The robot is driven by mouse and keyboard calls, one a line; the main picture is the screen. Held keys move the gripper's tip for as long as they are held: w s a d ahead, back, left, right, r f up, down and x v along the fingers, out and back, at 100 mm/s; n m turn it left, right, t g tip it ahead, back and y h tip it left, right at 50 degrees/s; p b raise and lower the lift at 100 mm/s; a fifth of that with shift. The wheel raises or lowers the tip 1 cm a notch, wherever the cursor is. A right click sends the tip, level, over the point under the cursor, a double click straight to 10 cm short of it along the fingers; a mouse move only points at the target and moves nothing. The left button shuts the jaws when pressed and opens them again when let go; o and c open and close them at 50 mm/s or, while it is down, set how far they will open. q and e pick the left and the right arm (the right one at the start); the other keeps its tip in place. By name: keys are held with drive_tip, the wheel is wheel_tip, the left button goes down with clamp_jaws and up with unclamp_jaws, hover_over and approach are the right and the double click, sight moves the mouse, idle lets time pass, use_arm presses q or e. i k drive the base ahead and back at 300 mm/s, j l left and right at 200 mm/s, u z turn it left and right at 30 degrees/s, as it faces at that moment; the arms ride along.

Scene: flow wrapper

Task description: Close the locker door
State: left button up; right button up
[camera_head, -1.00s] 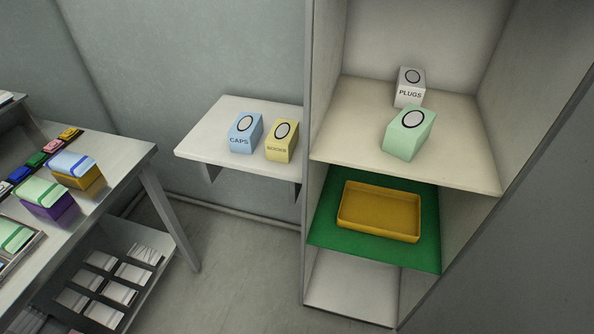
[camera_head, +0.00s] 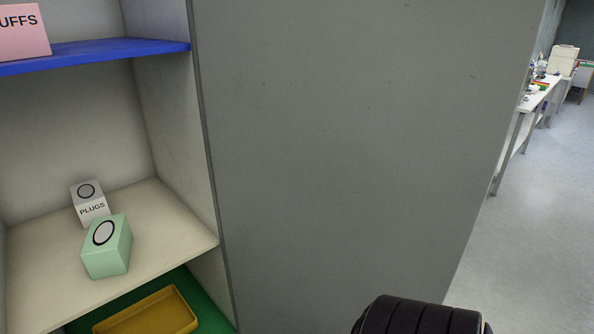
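The locker (camera_head: 180,120) stands open at the left, its shelves and contents showing. The locker door (camera_head: 350,140) is a large flat grey panel that meets the locker's right front edge and stands swung open to the right. Its top and lower parts run out of the picture. A black ribbed part of my own arm (camera_head: 420,316) shows at the bottom, in front of the door's lower right; I cannot tell whether it touches the door. Neither gripper is in view.
A white PLUGS box (camera_head: 91,206) and a green box (camera_head: 107,250) stand on the beige shelf (camera_head: 180,225). A yellow tray (camera_head: 150,315) lies below, a pink box (camera_head: 20,32) above on the blue shelf (camera_head: 110,50). Open floor (camera_head: 540,220) and a bench (camera_head: 522,112) lie right.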

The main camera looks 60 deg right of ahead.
sight(356, 147)
drive_tip(key=k+l+u, duration=0.1)
drive_tip(key=k+l, duration=0.45)
drive_tip(key=k+l+u, duration=0.1)
drive_tip(key=k+l, duration=0.4)
drive_tip(key=k, duration=0.2)
drive_tip(key=l+u, duration=0.1)
drive_tip(key=l, duration=0.5)
drive_tip(key=k+l+u, duration=0.1)
drive_tip(key=l, duration=0.45)
